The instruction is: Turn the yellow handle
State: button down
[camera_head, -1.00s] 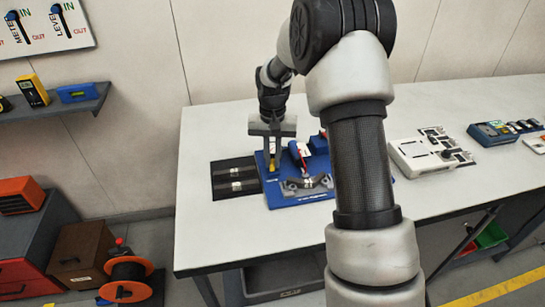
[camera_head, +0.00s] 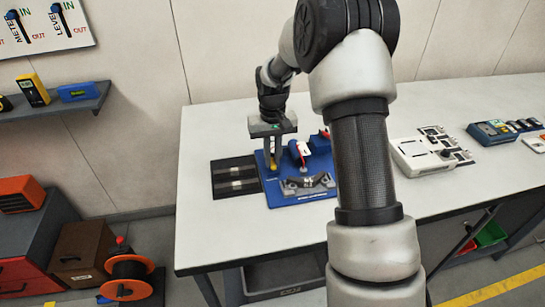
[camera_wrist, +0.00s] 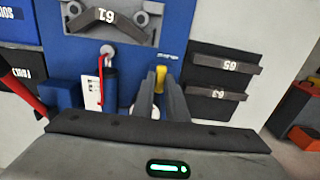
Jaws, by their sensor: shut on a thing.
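The yellow handle (camera_wrist: 161,77) shows as a small yellow piece between my fingertips in the wrist view; the fingers hide part of it. A bit of its yellow end shows below the fingers in the head view (camera_head: 273,168). It is on the left side of the blue fixture plate (camera_head: 291,198). My gripper (camera_head: 273,163) points down over the plate and is shut on the handle. The fingers also show in the wrist view (camera_wrist: 160,88).
A black mat (camera_head: 222,178) with two marked bars lies left of the fixture. White devices (camera_head: 420,157) stand to the right. The table front is clear.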

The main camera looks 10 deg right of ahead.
aim_at(272, 162)
jog(key=c, duration=1.8)
grip_release()
jog(key=shift+o, duration=0.2)
notch_tip(272, 162, up, 18)
jog(key=p, duration=0.1)
jog(key=shift+f, duration=0.25)
jog(key=s+r+t+p, duration=0.3)
jog(key=s+r+p, duration=0.1)
jog(key=s+r, duration=1)
jog(key=s+t+p, duration=0.2)
jog(key=s+p, duration=0.1)
jog(key=s, duration=1.2)
jog(key=shift+s+a+r+t, duration=0.2)
jog(key=shift+s+r+t, duration=0.05)
jog(key=shift+s+t, duration=0.05)
